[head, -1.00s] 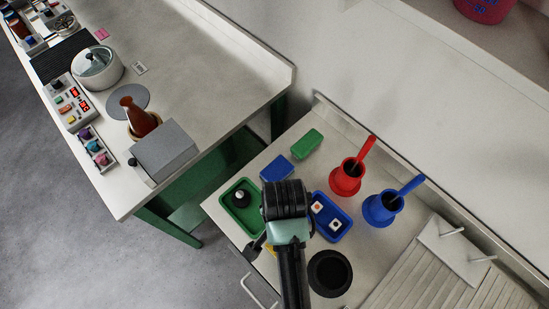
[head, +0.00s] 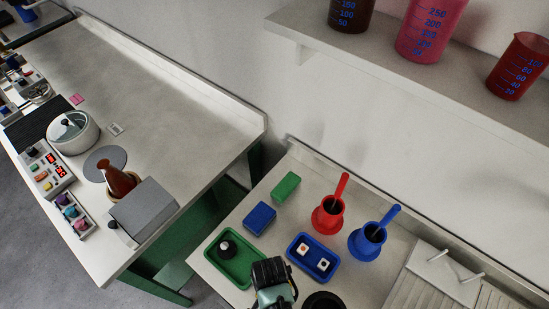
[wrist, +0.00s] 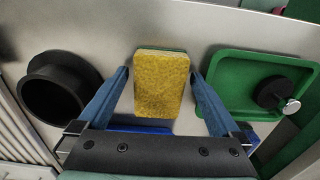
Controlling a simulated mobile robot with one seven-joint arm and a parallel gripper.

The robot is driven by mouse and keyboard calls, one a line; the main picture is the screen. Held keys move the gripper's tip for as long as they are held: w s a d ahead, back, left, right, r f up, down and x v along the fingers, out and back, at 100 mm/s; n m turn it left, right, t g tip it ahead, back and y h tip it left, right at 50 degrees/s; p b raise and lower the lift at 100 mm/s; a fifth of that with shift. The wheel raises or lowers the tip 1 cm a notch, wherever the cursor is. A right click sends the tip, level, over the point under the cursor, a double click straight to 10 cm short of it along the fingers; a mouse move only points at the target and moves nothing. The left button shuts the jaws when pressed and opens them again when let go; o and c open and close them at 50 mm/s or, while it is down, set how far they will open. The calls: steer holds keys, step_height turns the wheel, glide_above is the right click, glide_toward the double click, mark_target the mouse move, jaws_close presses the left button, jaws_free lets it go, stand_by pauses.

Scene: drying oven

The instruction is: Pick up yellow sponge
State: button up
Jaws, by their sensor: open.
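The yellow sponge (wrist: 162,84) lies on the tabletop in the wrist view, with a thin green layer showing along its far edge. My gripper (wrist: 160,76) is open, with one blue finger on each side of the sponge. The sponge is between the fingers, with a gap visible on both sides; I cannot tell how high the fingertips are above the table. In the head view, my arm end shows at the bottom edge, and the sponge and fingers are out of sight.
A green tray (wrist: 218,95) with a black knob-like piece is right of my gripper; a black round cup (wrist: 60,88) is left. A blue tray (head: 297,255) holds two small white blocks. Red (head: 328,217) and blue (head: 367,243) holders stand behind. Blue and green blocks lie nearby.

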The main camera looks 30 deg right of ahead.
steer(key=shift+f, duration=0.35)
steer(key=c, duration=1.2)
step_height(320, 180, up, 10)
steer(key=shift+r, duration=0.1)
